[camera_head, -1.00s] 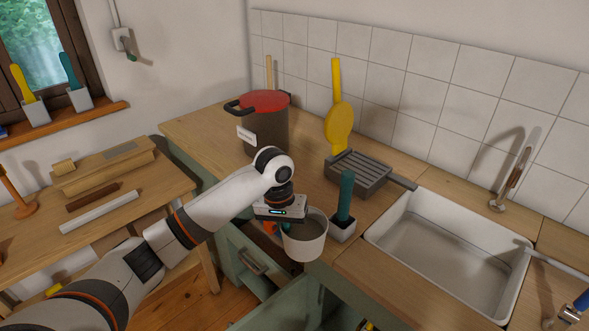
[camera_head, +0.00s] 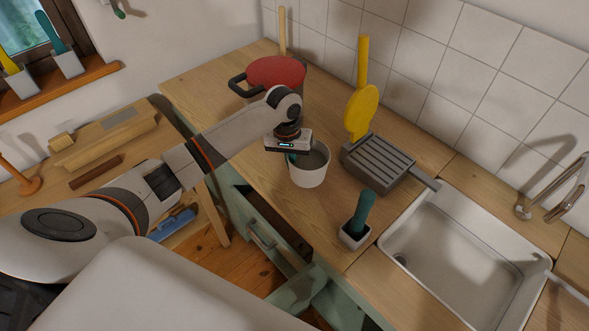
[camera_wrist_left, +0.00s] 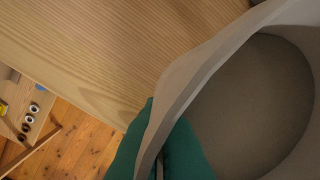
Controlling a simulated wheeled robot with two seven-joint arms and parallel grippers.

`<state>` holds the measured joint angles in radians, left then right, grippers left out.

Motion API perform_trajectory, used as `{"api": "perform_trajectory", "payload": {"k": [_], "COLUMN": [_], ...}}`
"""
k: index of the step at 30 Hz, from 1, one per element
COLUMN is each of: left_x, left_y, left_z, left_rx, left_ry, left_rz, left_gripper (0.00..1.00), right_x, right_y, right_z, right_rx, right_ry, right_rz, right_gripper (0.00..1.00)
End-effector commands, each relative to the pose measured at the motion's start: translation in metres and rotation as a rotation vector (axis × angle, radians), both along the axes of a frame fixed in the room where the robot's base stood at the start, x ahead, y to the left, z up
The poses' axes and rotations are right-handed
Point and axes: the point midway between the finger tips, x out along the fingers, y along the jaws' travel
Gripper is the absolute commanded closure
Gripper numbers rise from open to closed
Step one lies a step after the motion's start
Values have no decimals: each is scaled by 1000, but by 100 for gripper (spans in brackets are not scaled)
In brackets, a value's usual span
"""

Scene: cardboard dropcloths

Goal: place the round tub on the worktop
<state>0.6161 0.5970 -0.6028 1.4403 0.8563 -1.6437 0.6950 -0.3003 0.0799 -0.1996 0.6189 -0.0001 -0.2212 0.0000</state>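The round tub (camera_head: 309,172) is pale grey, open-topped and looks upright. In the head view it is over the worktop (camera_head: 321,222), left of the grill pan and in front of the pot. I cannot tell whether its base touches the wood. My left gripper (camera_head: 290,156) is shut on the tub's near-left rim. The left wrist view shows the teal fingers (camera_wrist_left: 158,152), one inside and one outside the wall of the tub (camera_wrist_left: 255,110), with bare worktop (camera_wrist_left: 110,50) beside it. My right gripper is out of view.
A dark pot with a red lid (camera_head: 276,72) stands behind the tub. The grey grill pan (camera_head: 378,162) and a yellow utensil (camera_head: 362,105) are to the right. A small holder with a teal handle (camera_head: 357,228) stands near the front edge, beside the sink (camera_head: 455,255). An open drawer (camera_head: 262,232) is below.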

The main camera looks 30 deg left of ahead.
Motion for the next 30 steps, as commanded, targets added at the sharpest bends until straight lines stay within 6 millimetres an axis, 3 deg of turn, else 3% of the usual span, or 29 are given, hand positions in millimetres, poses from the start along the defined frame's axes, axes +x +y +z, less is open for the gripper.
{"api": "perform_trajectory", "payload": {"k": [13,25,30], "left_x": [0,1,0], "left_y": [0,-1,0], "left_z": [-46,-52,-52], "left_rx": [-1,-1,0], "left_ry": [0,-3,-1], "left_rz": [-1,-1,-1], "left_gripper": [100,100,76], "right_x": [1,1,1], "right_y": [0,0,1], "right_z": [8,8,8], "right_rx": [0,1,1], "right_ry": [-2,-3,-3], "right_rz": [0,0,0], "right_gripper": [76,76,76]}}
